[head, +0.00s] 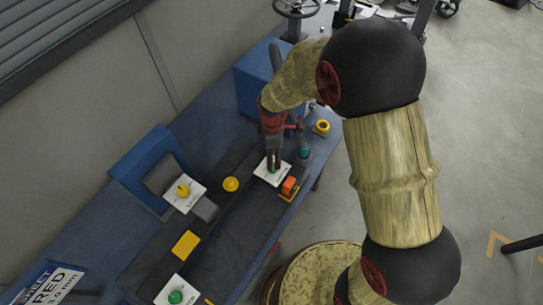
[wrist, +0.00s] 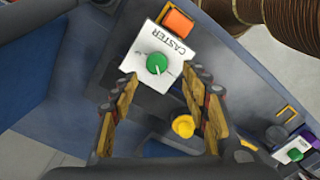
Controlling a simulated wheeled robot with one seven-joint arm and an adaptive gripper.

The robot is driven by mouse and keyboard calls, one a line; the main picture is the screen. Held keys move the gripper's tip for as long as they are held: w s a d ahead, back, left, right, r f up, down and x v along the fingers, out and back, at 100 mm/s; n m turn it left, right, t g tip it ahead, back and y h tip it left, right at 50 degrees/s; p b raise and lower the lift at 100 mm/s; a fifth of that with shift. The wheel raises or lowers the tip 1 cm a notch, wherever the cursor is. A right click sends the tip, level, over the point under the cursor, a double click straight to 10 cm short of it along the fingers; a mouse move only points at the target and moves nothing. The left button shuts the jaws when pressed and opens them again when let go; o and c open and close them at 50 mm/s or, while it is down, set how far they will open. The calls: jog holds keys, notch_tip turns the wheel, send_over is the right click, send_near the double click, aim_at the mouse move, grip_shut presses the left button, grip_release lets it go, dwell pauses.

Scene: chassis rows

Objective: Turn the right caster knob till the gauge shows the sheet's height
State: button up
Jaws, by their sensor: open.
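The right caster knob is a green dial (wrist: 157,63) on a white plate (wrist: 138,72) lettered CASTER. In the head view the same knob (head: 272,170) sits under my fingertips, mostly hidden. My gripper (wrist: 158,95) is open, its two fingers apart. In the wrist view the knob shows past the tips, roughly centred between them; I cannot tell whether they touch it. I cannot make out a gauge reading.
Another green knob (head: 176,297) on a white plate stands at the bench's near left. An orange block (head: 289,185) is close beside the right plate. A yellow knob (head: 230,184), a yellow block (head: 186,244) and a plate-mounted yellow knob (head: 183,190) stand left. Grey floor lies right.

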jog(key=shift+w+a+n, duration=0.1)
jog(key=shift+w+n, duration=0.1)
jog(key=shift+n, duration=0.8)
notch_tip(320, 180, down, 8)
jog(key=shift+r, duration=0.2)
jog(key=c, duration=0.3)
jog(key=c, duration=0.8)
jog(key=shift+c, duration=0.3)
